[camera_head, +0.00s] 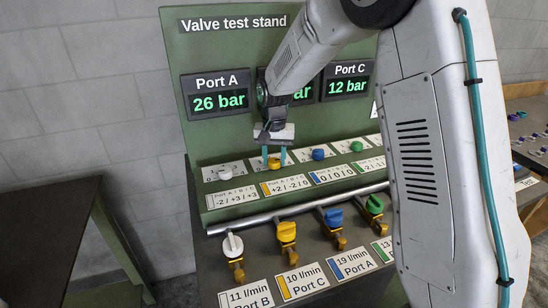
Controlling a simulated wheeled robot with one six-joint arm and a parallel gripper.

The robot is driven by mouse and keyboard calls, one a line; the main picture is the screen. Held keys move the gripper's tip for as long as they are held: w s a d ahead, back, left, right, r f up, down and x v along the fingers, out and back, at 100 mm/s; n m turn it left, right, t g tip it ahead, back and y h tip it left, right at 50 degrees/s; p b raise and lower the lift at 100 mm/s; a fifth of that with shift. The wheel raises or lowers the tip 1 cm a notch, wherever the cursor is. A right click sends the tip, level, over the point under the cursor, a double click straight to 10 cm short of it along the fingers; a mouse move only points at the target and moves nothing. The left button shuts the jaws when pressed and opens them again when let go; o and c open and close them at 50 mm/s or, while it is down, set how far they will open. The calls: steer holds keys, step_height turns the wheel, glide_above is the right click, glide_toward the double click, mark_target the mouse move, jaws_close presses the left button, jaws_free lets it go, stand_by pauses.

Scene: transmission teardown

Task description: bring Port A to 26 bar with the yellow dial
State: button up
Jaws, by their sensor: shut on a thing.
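The Port A display (219,95) on the green valve test stand (240,150) reads 26 bar. The yellow dial (274,163) sits on the upper shelf of the stand, above a label reading +2 / -2 / 0. My gripper (274,156) reaches down from above and is shut on the yellow dial, with a teal finger on each side of it. The Port C display (347,86) reads 12 bar. The middle display is mostly hidden behind my arm.
A white dial (224,174), a blue dial (318,154) and a green dial (356,146) stand in the same row. Below, valves with white (232,245), yellow (286,231), blue (333,217) and green (374,205) handles line a pipe. A dark table (45,215) stands at left.

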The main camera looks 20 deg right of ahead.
mark_target(274, 161)
steer(key=o, duration=1)
step_height(274, 161, up, 8)
steer(key=shift+f, duration=0.1)
